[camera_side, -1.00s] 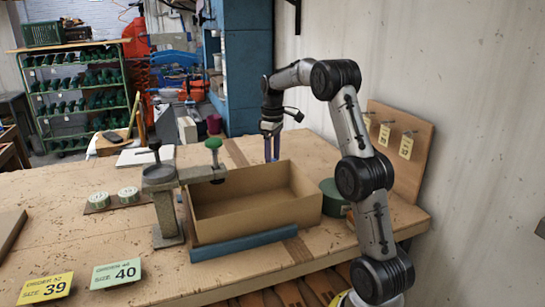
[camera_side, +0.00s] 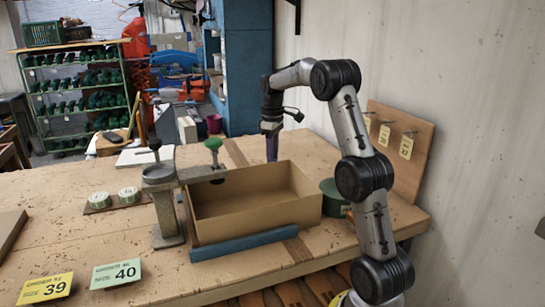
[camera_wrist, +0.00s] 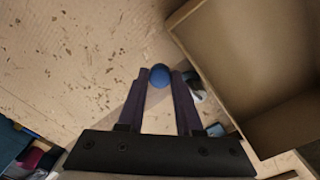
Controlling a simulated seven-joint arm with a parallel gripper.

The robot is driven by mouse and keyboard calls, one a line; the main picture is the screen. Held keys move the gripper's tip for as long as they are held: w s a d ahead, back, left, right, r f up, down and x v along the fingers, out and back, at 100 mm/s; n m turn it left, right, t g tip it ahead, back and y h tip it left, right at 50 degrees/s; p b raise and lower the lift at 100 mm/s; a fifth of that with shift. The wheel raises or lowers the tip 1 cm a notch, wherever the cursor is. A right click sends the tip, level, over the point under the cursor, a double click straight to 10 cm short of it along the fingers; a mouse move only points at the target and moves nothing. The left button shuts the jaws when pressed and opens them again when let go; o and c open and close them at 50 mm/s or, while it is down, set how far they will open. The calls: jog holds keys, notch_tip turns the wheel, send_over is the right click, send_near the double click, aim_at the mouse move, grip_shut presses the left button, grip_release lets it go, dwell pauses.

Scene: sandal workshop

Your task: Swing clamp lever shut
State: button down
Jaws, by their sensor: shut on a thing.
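My gripper (camera_side: 271,147) points down behind the far side of the cardboard box in the side view. In the wrist view its two purple-dark fingers (camera_wrist: 159,78) are shut on a round blue knob (camera_wrist: 160,75), which sits between the fingertips. The knob looks like a lever's end, but the lever and clamp below it are mostly hidden. A small pale and dark part (camera_wrist: 194,86) shows right of the fingers. In the side view the gripper hides the knob.
The open cardboard box (camera_side: 262,219) stands just in front of my gripper. A metal press with a green knob (camera_side: 213,144) overhangs its left corner. A green round tin (camera_side: 334,198) is to its right. A pegboard (camera_side: 415,153) leans at the wall.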

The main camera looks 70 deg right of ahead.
jog(key=shift+w+d, duration=0.1)
jog(key=shift+w, duration=0.05)
dwell(0.8)
jog(key=w+n, duration=0.1)
jog(key=n, duration=0.1)
jog(key=w+d+n, duration=0.1)
jog(key=shift+n, duration=0.4)
jog(key=w+n, duration=0.2)
jog(key=n, duration=0.1)
jog(key=shift+w+d+n, duration=0.1)
jog(key=shift+w+n, duration=0.15)
jog(key=shift+n, duration=0.05)
jog(key=w+n, duration=0.1)
jog(key=n, duration=0.1)
jog(key=w+n, duration=0.2)
jog(key=shift+a+n, duration=0.3)
jog(key=shift+a, duration=0.1)
jog(key=shift+w+a+n, duration=0.35)
jog(key=shift+w+n, duration=0.15)
jog(key=shift+n, duration=0.5)
jog(key=shift+w+a+n, duration=0.35)
jog(key=shift+w+n, duration=0.1)
jog(key=shift+n, duration=0.55)
jog(key=shift+a, duration=0.1)
jog(key=c, duration=0.6)
grip_release()
jog(key=shift+r, duration=0.1)
